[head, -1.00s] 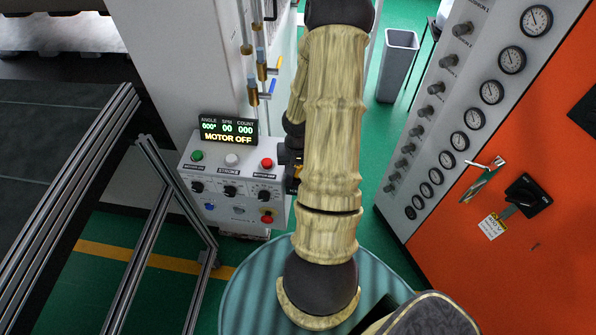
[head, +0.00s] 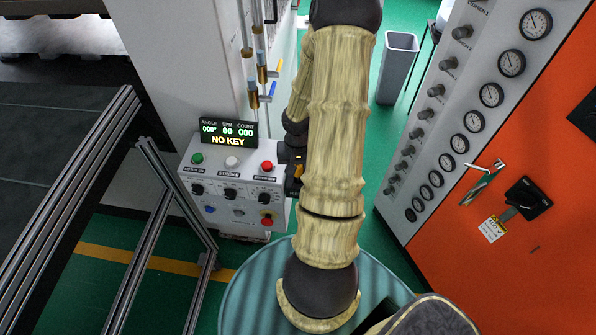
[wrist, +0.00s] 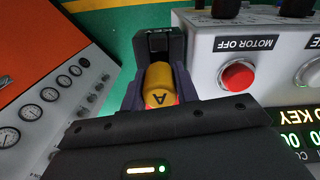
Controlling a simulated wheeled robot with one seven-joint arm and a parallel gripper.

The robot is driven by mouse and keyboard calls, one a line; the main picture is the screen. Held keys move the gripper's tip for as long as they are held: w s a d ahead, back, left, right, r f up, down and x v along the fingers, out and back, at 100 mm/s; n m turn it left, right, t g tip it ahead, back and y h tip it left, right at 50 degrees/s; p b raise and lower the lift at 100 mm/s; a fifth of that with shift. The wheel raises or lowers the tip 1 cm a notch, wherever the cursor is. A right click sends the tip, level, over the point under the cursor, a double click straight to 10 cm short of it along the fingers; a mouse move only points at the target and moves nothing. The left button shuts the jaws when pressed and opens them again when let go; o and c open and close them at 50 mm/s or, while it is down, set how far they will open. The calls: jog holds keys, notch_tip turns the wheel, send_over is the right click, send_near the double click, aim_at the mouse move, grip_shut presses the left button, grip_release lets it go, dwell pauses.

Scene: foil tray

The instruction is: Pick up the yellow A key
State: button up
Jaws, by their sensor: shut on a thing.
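The yellow key (wrist: 158,82), marked with a black A, is in the wrist view between the dark fingers of my gripper (wrist: 157,90). The gripper is shut on it, and the letter appears upside down. In the head view my arm hides most of the gripper. A small yellow-orange patch shows beside the right side of the control box (head: 232,200); it is too small to tell apart clearly. The key's lower end is hidden by the gripper body.
The control box's red button (wrist: 238,76), labelled MOTOR OFF, is close to the right of the gripper. Its display (head: 229,133) reads NO KEY. An orange cabinet (head: 500,270) with several gauges stands at right. A metal frame (head: 75,200) is at left.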

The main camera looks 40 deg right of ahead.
notch_tip(320, 180, up, 8)
jog(key=shift+r, duration=0.2)
jog(key=shift+r, duration=0.1)
dwell(0.5)
notch_tip(320, 180, up, 5)
jog(key=p, duration=0.5)
jog(key=shift+r, duration=0.15)
dwell(0.6)
jog(key=shift+w, duration=0.1)
